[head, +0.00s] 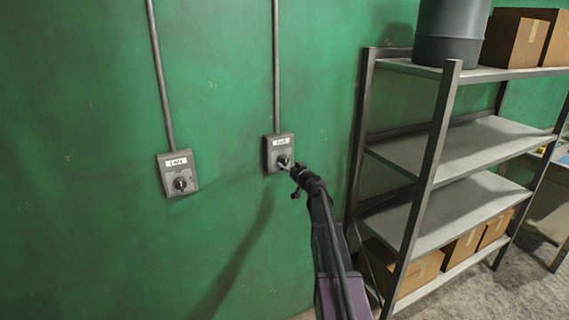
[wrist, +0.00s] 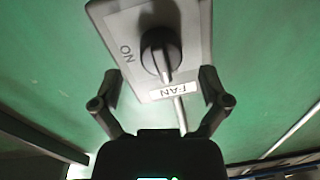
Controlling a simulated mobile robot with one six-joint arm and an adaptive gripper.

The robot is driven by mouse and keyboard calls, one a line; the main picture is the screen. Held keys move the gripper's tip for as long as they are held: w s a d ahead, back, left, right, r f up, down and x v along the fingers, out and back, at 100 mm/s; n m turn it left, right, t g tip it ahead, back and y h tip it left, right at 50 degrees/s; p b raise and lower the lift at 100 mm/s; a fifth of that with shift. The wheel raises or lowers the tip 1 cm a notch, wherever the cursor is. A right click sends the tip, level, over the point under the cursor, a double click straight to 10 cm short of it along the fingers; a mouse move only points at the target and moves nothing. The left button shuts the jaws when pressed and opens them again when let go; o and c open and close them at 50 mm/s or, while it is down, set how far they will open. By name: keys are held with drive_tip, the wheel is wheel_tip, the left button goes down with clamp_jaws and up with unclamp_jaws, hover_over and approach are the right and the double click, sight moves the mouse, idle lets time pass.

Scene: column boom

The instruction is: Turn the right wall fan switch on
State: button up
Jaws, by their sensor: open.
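The right wall fan switch (head: 272,143) is a grey box on the green wall with a white label. In the wrist view the box (wrist: 199,25) appears upside down, with a FAN label (wrist: 174,92) and the word ON at the left. Its black knob (wrist: 161,52) has a handle pointing toward the FAN label, not at ON. My gripper (wrist: 161,88) is open, its fingers apart on either side of the box's label end, with nothing between them gripped. In the head view my gripper (head: 294,172) is just in front of the knob and partly covers it.
A similar switch (head: 177,173) with a black knob is on the wall to the left. Conduits (head: 276,70) run up from both switches. A metal shelf (head: 470,145) with cardboard boxes (head: 515,40) and a grey bin (head: 448,30) stands close on the right.

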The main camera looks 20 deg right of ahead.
drive_tip(key=shift+w+a, duration=0.15)
drive_tip(key=shift+w, duration=1.3)
drive_tip(key=c, duration=1.2)
